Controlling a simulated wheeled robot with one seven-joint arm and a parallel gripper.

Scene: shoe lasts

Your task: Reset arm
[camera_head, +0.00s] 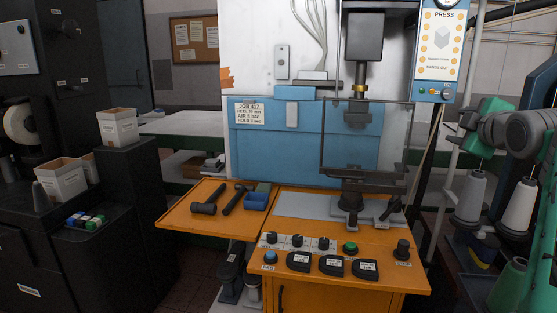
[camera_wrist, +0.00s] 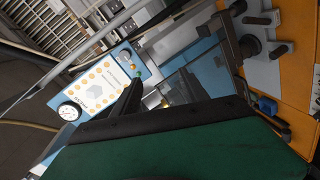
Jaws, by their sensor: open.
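My gripper (camera_wrist: 135,98) shows only in part in the wrist view, as dark parts beyond a large green and black block that fills the lower part of the picture. It is open, and I see nothing held in it. In the head view my grey arm is at the right edge, with a green block (camera_head: 487,125) at its end, beside the press's control panel (camera_head: 440,42). The fingertips cannot be made out there. The blue and white press (camera_head: 300,135) stands left of the arm. The panel also shows tilted in the wrist view (camera_wrist: 98,92).
The orange bench (camera_head: 330,262) carries knobs, black pedals or pads, and a green button. Thread cones (camera_head: 519,207) stand close below my arm. Black cabinets with white boxes (camera_head: 118,127) stand left. Floor shows between.

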